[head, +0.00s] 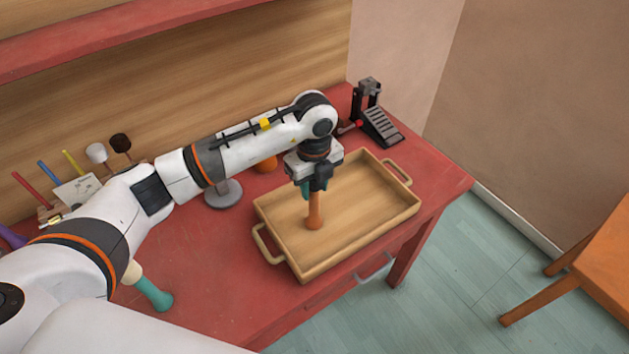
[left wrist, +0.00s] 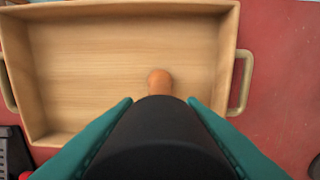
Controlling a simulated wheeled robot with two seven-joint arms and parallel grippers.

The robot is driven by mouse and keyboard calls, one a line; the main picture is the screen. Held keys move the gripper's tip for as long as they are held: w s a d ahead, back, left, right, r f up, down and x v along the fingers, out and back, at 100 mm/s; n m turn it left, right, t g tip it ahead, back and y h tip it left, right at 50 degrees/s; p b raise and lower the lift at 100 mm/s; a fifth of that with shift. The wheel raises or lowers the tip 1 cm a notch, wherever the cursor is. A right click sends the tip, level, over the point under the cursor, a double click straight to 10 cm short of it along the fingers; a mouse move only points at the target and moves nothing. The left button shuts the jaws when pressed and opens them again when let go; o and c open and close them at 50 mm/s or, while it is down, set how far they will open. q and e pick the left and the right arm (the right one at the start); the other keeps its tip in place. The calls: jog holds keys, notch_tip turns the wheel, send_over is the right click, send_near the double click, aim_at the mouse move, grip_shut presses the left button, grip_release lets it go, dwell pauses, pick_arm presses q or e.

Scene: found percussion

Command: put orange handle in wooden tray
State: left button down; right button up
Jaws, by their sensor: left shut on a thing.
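The orange handle (head: 315,211) hangs upright below my left gripper (head: 316,186), which is shut on its upper part. Its lower end is over the floor of the wooden tray; I cannot tell if it touches. In the left wrist view the orange end of the handle (left wrist: 159,80) shows past a dark part between the teal fingers of my left gripper (left wrist: 160,104). The wooden tray (head: 349,252) is rectangular, with a loop grip at each end, and lies on the red table. Its wall also shows in the left wrist view (left wrist: 236,60). My right gripper is not in view.
A black pedal device (head: 380,127) stands behind the tray. A grey round base (head: 223,194) and an orange round thing (head: 266,165) are left of it. A teal-ended stick (head: 153,293) lies front left. Several sticks and mallets stand at the back left. An orange stool (head: 603,262) stands at right.

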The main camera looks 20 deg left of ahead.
pick_arm(q)
jog(key=c, duration=0.9)
grip_release()
jog(key=shift+f, duration=0.1)
jog(key=shift+r, duration=0.25)
notch_tip(320, 180, up, 11)
jog(key=b, duration=0.2)
jog(key=shift+f+b, duration=0.15)
jog(key=shift+b, duration=0.25)
jog(key=shift+r, duration=0.55)
jog(key=shift+s+f, duration=0.1)
